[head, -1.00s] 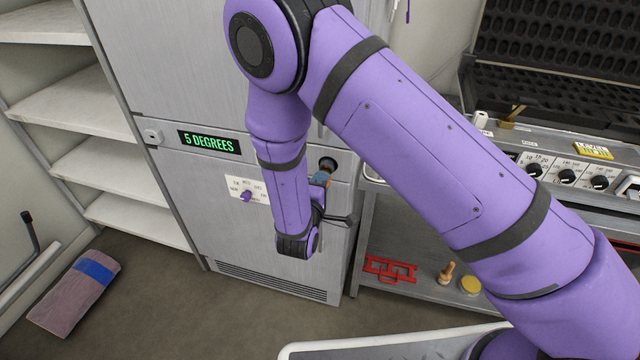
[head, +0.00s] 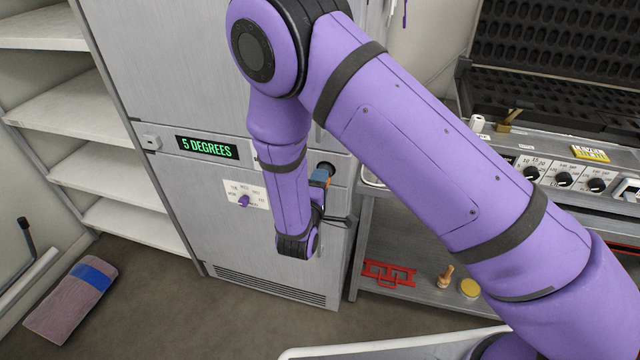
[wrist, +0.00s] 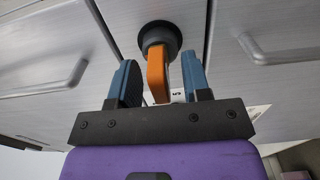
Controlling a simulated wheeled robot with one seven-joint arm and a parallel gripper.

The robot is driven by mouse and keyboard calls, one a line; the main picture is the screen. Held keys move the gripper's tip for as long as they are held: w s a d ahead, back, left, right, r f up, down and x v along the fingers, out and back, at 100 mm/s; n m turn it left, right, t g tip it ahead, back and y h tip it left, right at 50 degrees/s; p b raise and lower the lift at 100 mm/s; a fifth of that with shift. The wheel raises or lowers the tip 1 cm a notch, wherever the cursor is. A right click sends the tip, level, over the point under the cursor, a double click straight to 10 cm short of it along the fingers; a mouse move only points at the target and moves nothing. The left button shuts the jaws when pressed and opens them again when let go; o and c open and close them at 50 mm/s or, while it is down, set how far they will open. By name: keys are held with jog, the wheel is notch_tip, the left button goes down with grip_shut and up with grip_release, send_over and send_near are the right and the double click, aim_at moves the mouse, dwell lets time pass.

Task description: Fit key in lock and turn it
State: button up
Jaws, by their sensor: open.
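The orange key (wrist: 157,72) stands at the round dark lock (wrist: 161,38) in the wrist view, its flat head pointing out toward me. Its tip is hidden, so how deep it sits cannot be seen. My gripper (wrist: 158,68) is open, with one blue finger on each side of the key head and gaps between. In the head view the lock (head: 326,169) is on the grey cabinet front, and my gripper (head: 321,179) is right at it, partly hidden by my arm.
Cabinet handles (wrist: 265,50) flank the lock. A metal workbench (head: 430,285) stands close on the right, and white shelves (head: 75,105) on the left.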

jog(key=v, duration=1)
jog(key=shift+s, duration=0.4)
jog(key=shift+a, duration=0.15)
jog(key=s+d+r+m+g+h, duration=0.1)
jog(key=d+r+m+g+h, duration=0.5)
jog(key=d+r+m+g, duration=1.05)
jog(key=s+d+r+n+t+y, duration=0.1)
jog(key=s+d+r+t+y, duration=0.1)
jog(key=s+d+r+y, duration=0.4)
jog(key=s+d+r+n+t+y, duration=0.1)
jog(key=s+d+r+t+y, duration=0.2)
jog(key=s+r, duration=0.9)
jog(key=shift+d+r+y, duration=0.75)
jog(key=shift+d+y, duration=0.85)
jog(key=shift+d, duration=0.35)
